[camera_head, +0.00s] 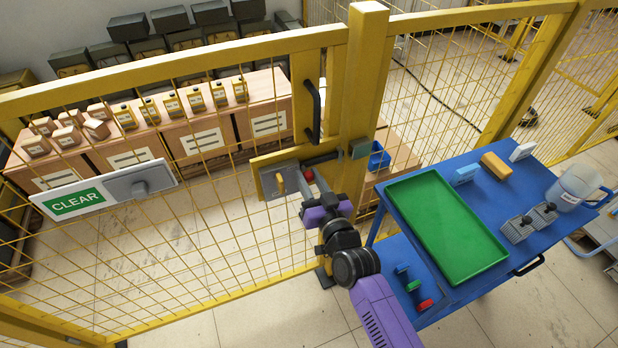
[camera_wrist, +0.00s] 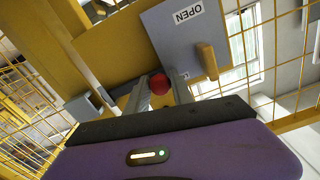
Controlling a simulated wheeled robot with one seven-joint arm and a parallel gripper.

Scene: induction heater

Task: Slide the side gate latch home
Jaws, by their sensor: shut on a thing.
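The side gate latch is a grey housing (camera_head: 278,180) on a yellow plate at the gate's edge. It carries a yellow tab (camera_head: 280,184), and in the wrist view it bears an upside-down "OPEN" label (camera_wrist: 188,14). A dark bolt (camera_head: 322,158) reaches from it toward a grey-green block (camera_head: 361,148) on the post; its tip appears just short of the block. My gripper (camera_head: 307,181) is at the latch, below the bolt, its fingers shut on the red knob (camera_wrist: 159,84). The fingers (camera_wrist: 160,91) stand either side of the knob and hide part of it.
A black gate handle (camera_head: 313,110) stands above the latch. A "CLEAR" sign (camera_head: 75,202) hangs on the mesh at left. A blue cart with a green tray (camera_head: 445,225) stands close to the right of my arm. Bare floor lies below the gate.

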